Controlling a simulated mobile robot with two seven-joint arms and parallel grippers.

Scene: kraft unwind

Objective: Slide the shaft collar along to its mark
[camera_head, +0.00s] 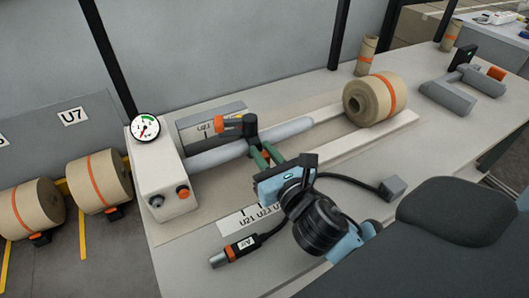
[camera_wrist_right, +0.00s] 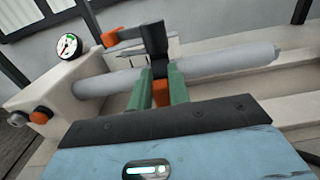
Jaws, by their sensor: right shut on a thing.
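The shaft collar (camera_head: 251,130) is dark, with an orange-tipped lever (camera_head: 228,125) pointing left. It sits around a pale grey shaft (camera_head: 290,130) that runs out of a white machine box (camera_head: 160,180). My right gripper (camera_head: 264,156) reaches in from the front, its green fingers at the collar's near side. In the right wrist view the fingers (camera_wrist_right: 160,92) are shut on an orange lower part of the collar (camera_wrist_right: 158,65), and the shaft (camera_wrist_right: 235,64) passes behind. I cannot make out a mark on the shaft. My left gripper is not in view.
A kraft roll (camera_head: 375,100) lies beyond the shaft's right end. A grey block labelled U27 (camera_head: 205,122) stands behind the shaft. A gauge (camera_head: 145,127) tops the machine box. A connector labelled Air (camera_head: 238,248) and a small grey block (camera_head: 392,188) lie in front.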

